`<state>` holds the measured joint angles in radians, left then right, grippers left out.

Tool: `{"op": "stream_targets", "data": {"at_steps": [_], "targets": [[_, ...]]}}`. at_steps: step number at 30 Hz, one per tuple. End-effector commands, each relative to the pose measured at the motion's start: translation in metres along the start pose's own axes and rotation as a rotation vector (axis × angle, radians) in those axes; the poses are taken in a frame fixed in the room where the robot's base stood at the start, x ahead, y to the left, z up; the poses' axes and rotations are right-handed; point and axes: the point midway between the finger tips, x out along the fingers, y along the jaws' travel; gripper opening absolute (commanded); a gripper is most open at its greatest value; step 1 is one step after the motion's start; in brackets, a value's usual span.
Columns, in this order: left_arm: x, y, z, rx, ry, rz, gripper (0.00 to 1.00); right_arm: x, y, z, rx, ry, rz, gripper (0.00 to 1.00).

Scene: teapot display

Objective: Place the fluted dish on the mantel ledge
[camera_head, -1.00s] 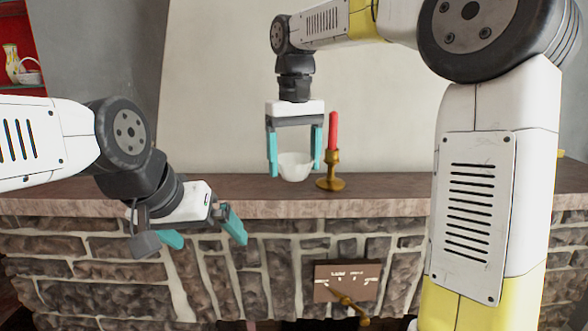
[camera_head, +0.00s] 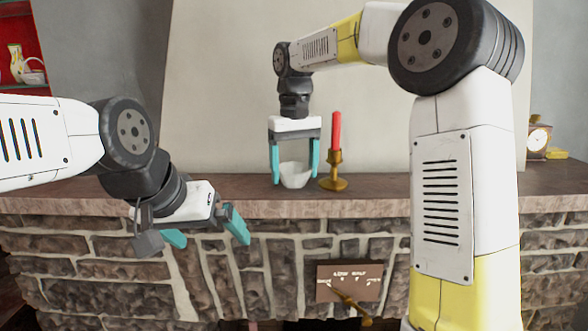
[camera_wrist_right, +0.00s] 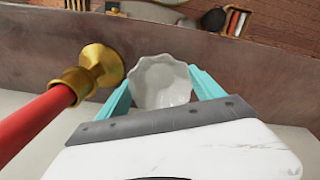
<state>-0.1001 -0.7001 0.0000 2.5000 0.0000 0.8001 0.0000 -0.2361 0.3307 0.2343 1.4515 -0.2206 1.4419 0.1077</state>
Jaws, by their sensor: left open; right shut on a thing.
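The fluted dish (camera_head: 296,175) is a small white bowl with a scalloped rim. It is upright at the mantel ledge (camera_head: 230,200), and its base appears to touch the ledge top. My right gripper (camera_head: 295,172) comes down from above and is shut on the dish, with one teal finger on each side. The right wrist view shows the dish (camera_wrist_right: 161,83) between the two fingers, its open side visible and empty. My left gripper (camera_head: 207,240) is open and empty, in front of the stone face below the ledge at the left.
A brass candlestick (camera_head: 334,182) with a red candle (camera_head: 337,131) stands close to the right of the dish. A clock (camera_head: 539,139) stands far right on the ledge. A sign (camera_head: 349,282) hangs on the stone below. The ledge left of the dish is clear.

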Motion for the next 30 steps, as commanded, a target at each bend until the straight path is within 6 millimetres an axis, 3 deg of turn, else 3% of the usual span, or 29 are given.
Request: {"op": "stream_targets", "data": {"at_steps": [1,2,5,13,17,30], "targets": [[0.000,0.000,0.000,0.000,0.000,0.000,1.00,0.002,0.000,0.000,0.000,-0.001,0.000,0.29],[0.000,0.000,0.000,0.000,0.000,0.000,1.00,0.001,0.000,0.000,0.000,-0.001,0.000,0.82],[0.000,0.000,0.000,0.000,0.000,0.000,1.00,0.001,0.000,0.000,0.000,-0.001,0.000,0.99],[0.000,0.000,0.000,0.000,0.000,0.000,1.00,0.000,0.000,0.000,0.000,0.000,0.000,0.99],[0.000,0.000,0.000,0.000,0.000,0.000,1.00,-0.012,0.000,-0.001,0.001,0.002,0.000,0.99],[0.000,0.000,0.000,0.000,0.000,0.000,1.00,-0.101,-0.001,-0.001,-0.001,0.002,-0.001,0.99]]}}
